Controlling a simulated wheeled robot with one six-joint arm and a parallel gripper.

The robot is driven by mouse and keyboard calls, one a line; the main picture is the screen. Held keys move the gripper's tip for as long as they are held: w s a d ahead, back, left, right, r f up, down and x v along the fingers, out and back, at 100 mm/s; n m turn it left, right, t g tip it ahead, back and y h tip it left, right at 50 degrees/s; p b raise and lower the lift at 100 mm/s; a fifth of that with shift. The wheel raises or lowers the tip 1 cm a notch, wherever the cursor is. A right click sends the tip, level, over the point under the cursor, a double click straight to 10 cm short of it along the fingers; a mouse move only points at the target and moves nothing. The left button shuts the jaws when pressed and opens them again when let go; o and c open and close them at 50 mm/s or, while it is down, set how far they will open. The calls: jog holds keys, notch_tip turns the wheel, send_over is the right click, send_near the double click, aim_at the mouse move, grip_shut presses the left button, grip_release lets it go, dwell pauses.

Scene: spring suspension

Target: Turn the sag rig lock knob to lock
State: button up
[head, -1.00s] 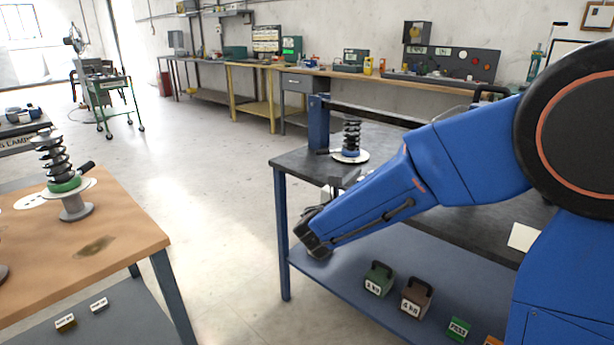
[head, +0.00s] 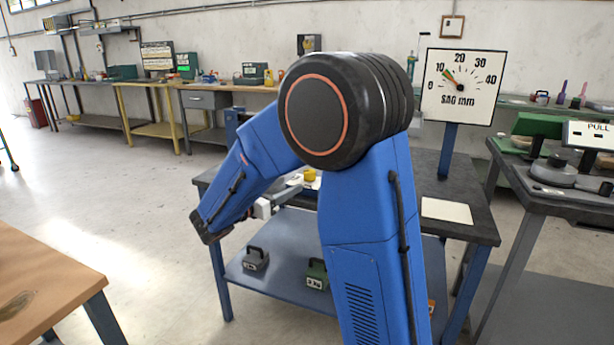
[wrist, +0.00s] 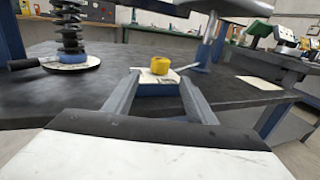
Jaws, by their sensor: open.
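A yellow knob (wrist: 160,65), which looks like the sag rig lock knob, sits on a blue block with a pale top (wrist: 148,77) on the dark bench top. It also shows in the head view (head: 310,175), partly hidden by my arm. Its lock markings are too small to read. My gripper (wrist: 160,82) is open and empty, its two grey fingers pointing toward the block with the knob between their lines. I cannot tell the remaining distance. In the head view my gripper (head: 285,197) is by the bench's front edge.
A black spring (wrist: 72,30) on a white disc with a black handle (wrist: 22,64) stands left on the bench. A "SAG mm" dial (head: 459,87) rises behind. A pale sheet (head: 446,211) lies right. Weights (head: 256,258) sit on the lower shelf. A wooden table is at left.

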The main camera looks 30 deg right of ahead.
aim_at(306, 177)
jog(key=x, duration=1.2)
jog(key=shift+s, duration=0.15)
jog(key=c, duration=1)
